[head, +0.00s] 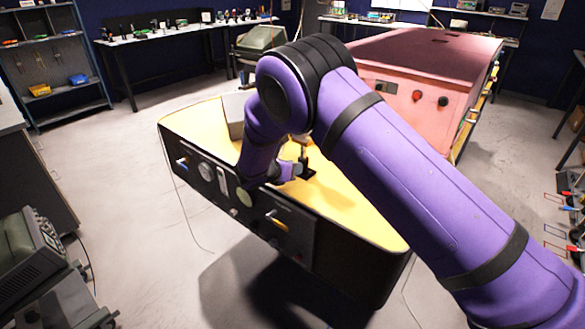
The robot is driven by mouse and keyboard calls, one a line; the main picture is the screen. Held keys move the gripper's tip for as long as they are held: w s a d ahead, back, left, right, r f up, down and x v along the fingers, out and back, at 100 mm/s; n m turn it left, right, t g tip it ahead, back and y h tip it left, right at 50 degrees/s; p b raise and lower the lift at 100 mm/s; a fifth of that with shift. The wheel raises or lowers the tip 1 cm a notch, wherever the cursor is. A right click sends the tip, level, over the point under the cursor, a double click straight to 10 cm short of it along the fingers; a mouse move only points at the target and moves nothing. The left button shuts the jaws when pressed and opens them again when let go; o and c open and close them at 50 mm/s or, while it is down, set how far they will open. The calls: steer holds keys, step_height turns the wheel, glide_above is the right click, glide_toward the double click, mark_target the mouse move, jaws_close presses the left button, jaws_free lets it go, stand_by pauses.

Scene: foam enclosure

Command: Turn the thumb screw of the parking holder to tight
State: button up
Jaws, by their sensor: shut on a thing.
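My purple arm reaches over an enclosure with a yellow top, and its wrist bends down at the front edge. My gripper (294,171) is small in the head view and partly hidden by my own wrist. It is at a small black upright fixture (305,162) on the yellow top, which looks like the parking holder. My gripper is shut on the thumb screw there. The screw itself is hidden by the fingers, and its turn position cannot be told.
The enclosure's yellow top (345,208) is bare to the right of the holder. Its dark front panel (240,195) carries several knobs and handles. A pale block (236,115) stands behind my wrist. A pink cabinet (430,65) is behind on the right. Open floor lies left.

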steer(key=m+t+y, duration=0.1)
steer(key=m, duration=0.1)
steer(key=m+y, duration=0.1)
steer(key=m, duration=0.1)
steer(key=shift+s+d+t+y, duration=0.1)
steer(key=shift+s+t+y, duration=0.05)
steer(key=shift+t+y, duration=0.2)
steer(key=m+t+y, duration=0.1)
steer(key=m+t, duration=0.1)
steer(key=m, duration=0.2)
steer(key=shift+d+f, duration=0.1)
steer(key=shift+f, duration=0.05)
steer(key=shift+m, duration=0.3)
stand_by(0.3)
steer(key=o, duration=0.9)
steer(key=shift+s, duration=0.1)
steer(key=v, duration=1)
steer(key=shift+s, duration=0.4)
